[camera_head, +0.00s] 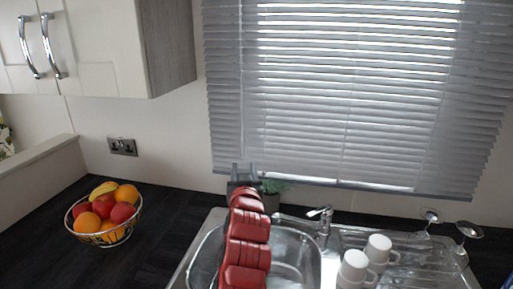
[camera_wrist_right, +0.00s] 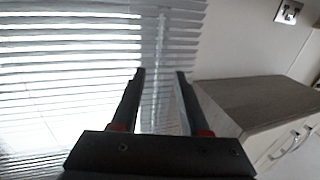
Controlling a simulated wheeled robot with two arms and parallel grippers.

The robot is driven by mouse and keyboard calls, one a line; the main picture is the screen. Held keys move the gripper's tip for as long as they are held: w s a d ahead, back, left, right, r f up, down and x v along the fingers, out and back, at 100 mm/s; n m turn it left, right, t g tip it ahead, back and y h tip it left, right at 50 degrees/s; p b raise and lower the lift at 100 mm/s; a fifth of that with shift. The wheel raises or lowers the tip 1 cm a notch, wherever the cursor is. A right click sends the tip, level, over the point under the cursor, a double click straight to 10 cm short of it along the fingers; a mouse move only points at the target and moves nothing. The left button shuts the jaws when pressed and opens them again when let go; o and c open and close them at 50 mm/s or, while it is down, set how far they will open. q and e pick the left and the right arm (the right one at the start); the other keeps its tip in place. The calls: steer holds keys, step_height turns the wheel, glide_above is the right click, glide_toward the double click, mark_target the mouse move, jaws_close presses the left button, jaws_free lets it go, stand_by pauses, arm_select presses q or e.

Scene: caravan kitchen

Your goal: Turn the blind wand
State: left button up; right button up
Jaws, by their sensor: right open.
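The grey slatted blind (camera_head: 345,95) hangs over the window with its slats partly open; it also shows in the right wrist view (camera_wrist_right: 70,60). I cannot clearly make out the wand; thin vertical lines run down the blind in the head view. My right gripper (camera_head: 243,170), at the end of my red arm, is in front of the blind's lower left corner. In the right wrist view its two fingers (camera_wrist_right: 160,75) are apart, with nothing clearly held between them. The blind's edge shows behind them. My left gripper is not in view.
A sink (camera_head: 290,262) with a tap (camera_head: 322,220) lies below the blind. White mugs (camera_head: 355,264) and upturned glasses (camera_head: 467,232) stand on the drainer. A fruit basket (camera_head: 105,236) is on the left counter, under a wall cupboard (camera_head: 105,50). A potted plant (camera_head: 271,198) stands beside my gripper.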

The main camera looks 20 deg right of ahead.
mark_target(243, 140)
steer(key=p+x, duration=0.4)
steer(key=x, duration=1.1)
steer(key=shift+w+d+r, duration=0.1)
steer(key=shift+w+r, duration=0.05)
steer(key=shift+p+x, duration=0.35)
steer(key=shift+x, duration=0.6)
jaws_close()
